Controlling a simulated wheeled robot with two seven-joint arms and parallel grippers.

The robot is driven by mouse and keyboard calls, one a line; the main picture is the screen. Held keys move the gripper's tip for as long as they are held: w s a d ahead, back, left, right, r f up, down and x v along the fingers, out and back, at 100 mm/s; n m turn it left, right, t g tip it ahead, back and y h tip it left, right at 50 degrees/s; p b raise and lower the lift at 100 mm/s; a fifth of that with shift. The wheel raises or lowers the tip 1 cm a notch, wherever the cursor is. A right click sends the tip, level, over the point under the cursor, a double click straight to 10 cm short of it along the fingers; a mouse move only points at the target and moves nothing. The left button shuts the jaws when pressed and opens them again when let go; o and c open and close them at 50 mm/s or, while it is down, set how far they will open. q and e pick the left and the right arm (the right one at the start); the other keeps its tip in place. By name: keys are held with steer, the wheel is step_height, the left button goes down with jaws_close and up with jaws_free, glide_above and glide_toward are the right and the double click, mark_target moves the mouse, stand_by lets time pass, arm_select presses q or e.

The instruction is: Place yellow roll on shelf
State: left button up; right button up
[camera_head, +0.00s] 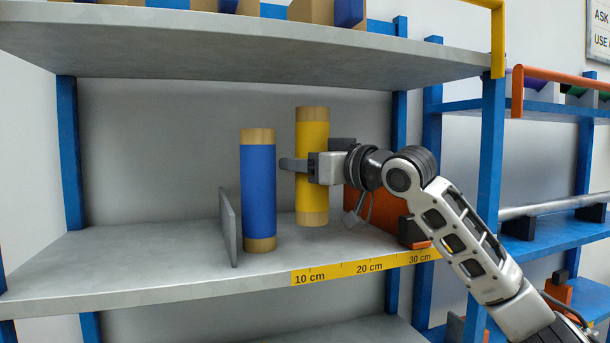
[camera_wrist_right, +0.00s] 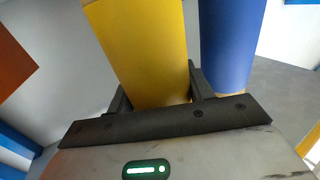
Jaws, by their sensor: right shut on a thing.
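The yellow roll (camera_head: 313,150) has tan ends and is upright over the grey shelf (camera_head: 120,262), to the right of the blue roll. My right gripper (camera_head: 305,166) comes in from the right and is shut on the yellow roll around its middle. I cannot tell for sure whether its lower end touches the shelf; it looks slightly raised. In the right wrist view the yellow roll (camera_wrist_right: 145,50) sits between the fingers, with the blue roll (camera_wrist_right: 232,40) close beside it. My left gripper is not in view.
The blue roll (camera_head: 258,190) stands upright on the shelf, just right of a thin grey divider (camera_head: 229,228). An orange panel (camera_head: 378,206) stands to the right. A yellow ruler strip (camera_head: 365,267) runs along the front edge. An upper shelf (camera_head: 240,45) hangs above. The shelf left of the divider is clear.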

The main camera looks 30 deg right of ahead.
mark_target(305, 183)
steer(key=f, duration=0.2)
steer(key=shift+w+a+f, duration=0.1)
steer(key=shift+w+f, duration=0.1)
steer(key=shift+f, duration=0.5)
arm_select(q)
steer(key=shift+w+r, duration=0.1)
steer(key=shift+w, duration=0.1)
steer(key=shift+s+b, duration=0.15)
steer(key=shift+b, duration=0.15)
arm_select(e)
steer(key=o, duration=1.3)
steer(key=shift+f, duration=0.15)
steer(key=shift+o, duration=0.2)
steer(key=shift+s, duration=0.1)
steer(key=b+v, duration=0.6)
steer(key=v, duration=0.4)
steer(key=shift+s+f, duration=0.2)
arm_select(q)
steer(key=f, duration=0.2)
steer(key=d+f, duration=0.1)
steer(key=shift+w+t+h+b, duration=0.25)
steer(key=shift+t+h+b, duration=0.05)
steer(key=shift+b, duration=0.1)
arm_select(e)
steer(key=shift+s+d+r, duration=0.3)
steer(key=shift+s+d, duration=0.05)
steer(key=shift+s, duration=0.35)
